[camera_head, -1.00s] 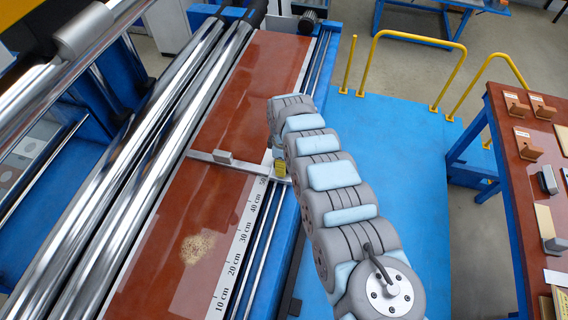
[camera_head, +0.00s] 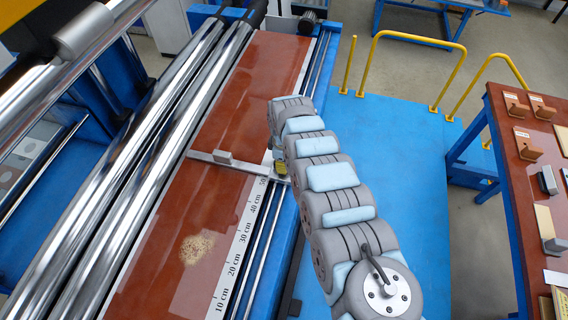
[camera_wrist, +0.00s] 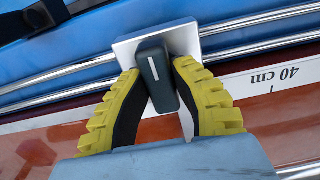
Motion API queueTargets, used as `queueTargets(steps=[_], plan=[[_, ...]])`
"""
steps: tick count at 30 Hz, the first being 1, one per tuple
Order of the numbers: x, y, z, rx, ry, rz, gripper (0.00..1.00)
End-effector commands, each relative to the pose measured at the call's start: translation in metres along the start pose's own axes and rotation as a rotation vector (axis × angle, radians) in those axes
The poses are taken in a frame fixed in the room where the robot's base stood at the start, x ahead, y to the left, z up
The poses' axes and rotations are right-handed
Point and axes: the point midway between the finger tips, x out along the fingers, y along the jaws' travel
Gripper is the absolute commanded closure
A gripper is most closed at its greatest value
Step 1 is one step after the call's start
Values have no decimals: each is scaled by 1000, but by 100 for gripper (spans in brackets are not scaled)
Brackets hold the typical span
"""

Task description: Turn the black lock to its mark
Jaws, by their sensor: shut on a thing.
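The black lock (camera_wrist: 160,90) is a dark, rounded bar with a short white line near its upper end. It sits on a light metal plate (camera_wrist: 190,38) above the shiny rails in the wrist view. My gripper (camera_wrist: 158,68) has its two yellow ridged fingers closed on either side of the lock. The lock stands slightly tilted in the picture. I cannot make out a separate target mark on the plate. In the head view my gripper (camera_head: 279,168) is at the right end of the crossbar, and the lock is hidden there.
The metal crossbar (camera_head: 222,161) lies across the red-brown board (camera_head: 190,210). A white centimetre scale (camera_head: 238,250) runs along the board's edge, and 40 cm shows near my gripper in the wrist view. Large steel rollers (camera_head: 130,160) lie left; a blue platform (camera_head: 400,150) lies right.

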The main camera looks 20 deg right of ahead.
Motion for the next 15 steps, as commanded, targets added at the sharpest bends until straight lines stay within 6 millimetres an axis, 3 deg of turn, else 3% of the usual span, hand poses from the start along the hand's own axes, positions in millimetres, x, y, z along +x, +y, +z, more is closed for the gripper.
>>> queueTargets(steps=[8, 15], plan=[[-1, -1, -2, 83, 2, -2, 100], [0, -4, -1, 264, -2, -7, 100]])
